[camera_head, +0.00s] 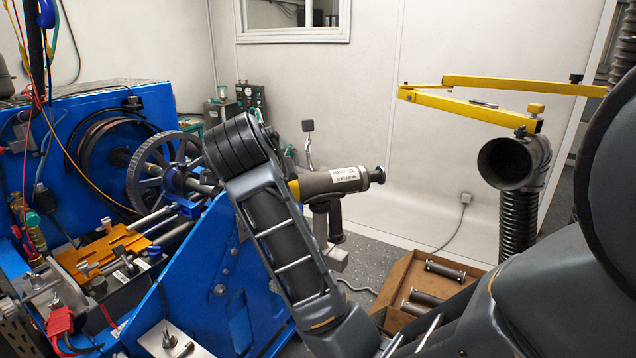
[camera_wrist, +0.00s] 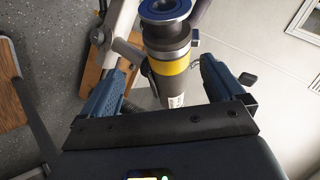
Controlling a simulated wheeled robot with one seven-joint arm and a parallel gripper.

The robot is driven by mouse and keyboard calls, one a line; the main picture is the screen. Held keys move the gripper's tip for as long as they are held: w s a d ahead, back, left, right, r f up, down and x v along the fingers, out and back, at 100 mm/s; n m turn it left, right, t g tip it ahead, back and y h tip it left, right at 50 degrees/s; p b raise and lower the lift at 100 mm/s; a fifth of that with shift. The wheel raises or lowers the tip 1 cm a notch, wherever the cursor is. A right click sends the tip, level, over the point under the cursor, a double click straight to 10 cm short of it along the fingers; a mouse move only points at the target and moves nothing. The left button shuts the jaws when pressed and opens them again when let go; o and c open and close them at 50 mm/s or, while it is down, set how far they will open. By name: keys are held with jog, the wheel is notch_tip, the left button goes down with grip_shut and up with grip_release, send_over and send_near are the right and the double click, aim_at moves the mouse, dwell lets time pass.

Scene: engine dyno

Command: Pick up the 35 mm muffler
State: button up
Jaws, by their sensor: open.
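The muffler (camera_head: 335,182) is a grey cylinder with a white label reading "MUFFLER 35 mm", a yellow band and a dark flanged end at the right. It lies roughly level beside the blue test stand. My arm link hides its left end in the head view. In the wrist view the muffler (camera_wrist: 174,68) shows its yellow band and a blue-faced round flange. My gripper (camera_wrist: 165,72) is open, with one finger on each side of the muffler. I cannot tell whether either finger touches it. I cannot make out my gripper clearly in the head view.
The blue test stand (camera_head: 205,262) with a toothed wheel fills the left. An open brown crate (camera_head: 398,272) with dark cylinders sits on the floor at right. A black exhaust hose (camera_head: 518,220) hangs from a yellow boom (camera_head: 515,86).

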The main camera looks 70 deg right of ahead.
aim_at(323, 182)
jog(key=shift+m, duration=0.4)
jog(key=shift+w+d+r+x, duration=0.1)
jog(key=shift+r+x, duration=0.05)
jog(key=shift+x, duration=1.2)
jog(key=shift+w+d+r+x, duration=0.1)
jog(key=shift+r+x, duration=0.05)
jog(key=shift+x, duration=1.2)
jog(key=shift+d+r+x, duration=0.1)
jog(key=shift+x, duration=1.25)
jog(key=shift+r, duration=0.1)
jog(key=c, duration=1.5)
